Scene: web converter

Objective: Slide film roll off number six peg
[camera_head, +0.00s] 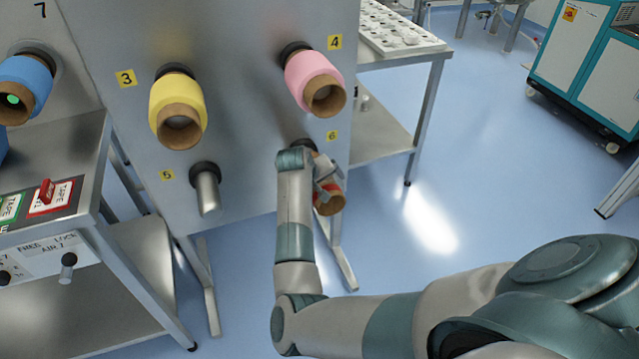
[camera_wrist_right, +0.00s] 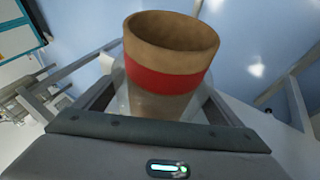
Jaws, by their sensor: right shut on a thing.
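The film roll (camera_head: 331,203) is a brown cardboard core with a red band, low on the grey panel beside the number 6 label (camera_head: 332,136). My right gripper (camera_head: 326,188) is shut on it. The roll also fills the middle of the right wrist view (camera_wrist_right: 170,60), its open end facing out between the fingers of my right gripper (camera_wrist_right: 160,100). The number six peg's dark collar (camera_head: 303,145) shows just above my wrist; the rest of that peg is hidden by my arm and the roll. I cannot tell how far the roll sits on it. My left gripper is not in view.
A pink roll (camera_head: 315,83) sits above on peg 4, and a yellow roll (camera_head: 178,108) on peg 3. Peg 5 (camera_head: 207,190) is bare. A blue roll (camera_head: 26,88) is at far left. A metal table (camera_head: 408,58) stands right of the panel. Open blue floor (camera_head: 440,200) lies to the right.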

